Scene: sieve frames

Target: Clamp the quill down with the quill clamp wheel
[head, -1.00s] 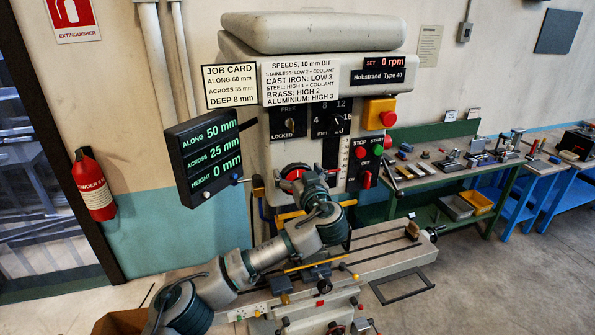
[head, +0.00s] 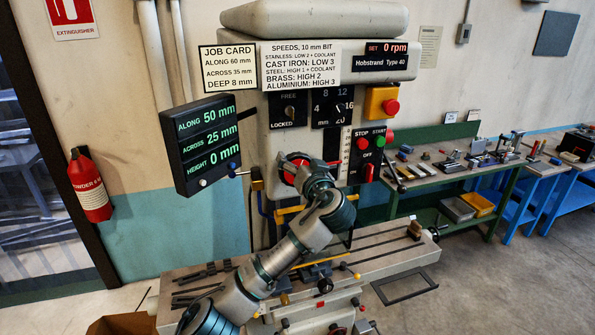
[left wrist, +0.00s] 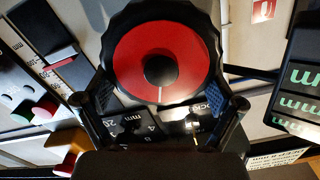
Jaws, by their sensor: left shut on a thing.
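The quill clamp wheel (left wrist: 135,52) has a red face, a dark rim and a black hub, and fills the top middle of the left wrist view. In the head view, its red part (head: 289,177) shows on the front of the grey drilling and milling machine (head: 315,20), mostly hidden by my wrist. My left gripper (head: 300,166) is shut on it; in the left wrist view the dark fingers grip its rim from both sides. The FREE/LOCKED dial (head: 289,110) sits above the wheel; its pointer is too small to read surely. My right gripper is not in view.
A display (head: 208,143) on the left reads along 50, across 25, height 0 mm. Stop and start buttons (head: 362,143) are close right of the wheel. The machine's slotted table (head: 385,257) lies below my arm. A green workbench (head: 440,172) with tools stands right.

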